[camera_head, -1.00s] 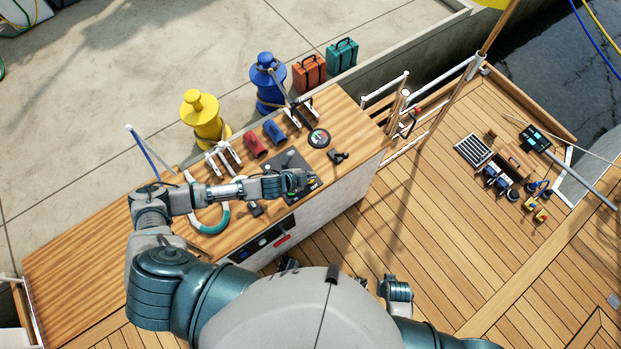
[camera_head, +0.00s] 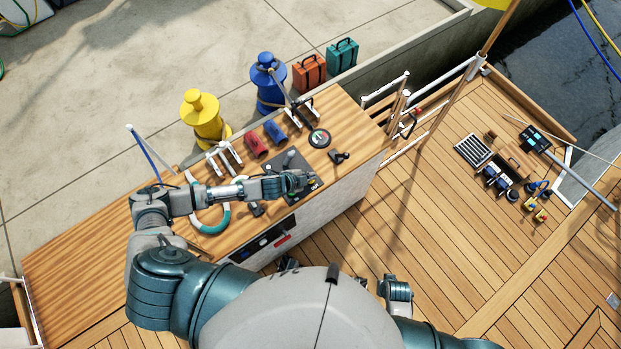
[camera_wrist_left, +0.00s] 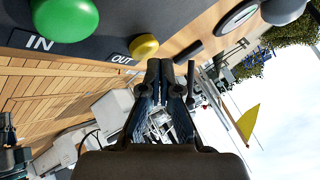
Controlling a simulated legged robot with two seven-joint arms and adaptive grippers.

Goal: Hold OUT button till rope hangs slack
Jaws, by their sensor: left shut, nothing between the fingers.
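In the left wrist view a yellow button (camera_wrist_left: 144,46) sits beside the white OUT label (camera_wrist_left: 122,60) on a dark panel (camera_wrist_left: 100,44). A larger green button (camera_wrist_left: 65,18) is near the IN label (camera_wrist_left: 38,43). My left gripper (camera_wrist_left: 166,68) is shut and empty, with its fingertips just to the right of the yellow button; I cannot tell whether they touch it. In the head view my left gripper (camera_head: 308,180) is over the panel on the wooden console and hides the buttons. I cannot tell which line is the task's rope or whether it is slack.
The console top (camera_head: 100,240) carries a red cylinder (camera_head: 256,146), a blue cylinder (camera_head: 274,131), a round gauge (camera_head: 319,138) and a teal-and-white ring (camera_head: 212,224). Yellow (camera_head: 203,118) and blue (camera_head: 267,85) bollards stand behind it. Loose gear lies on the open wooden deck (camera_head: 430,230) at right.

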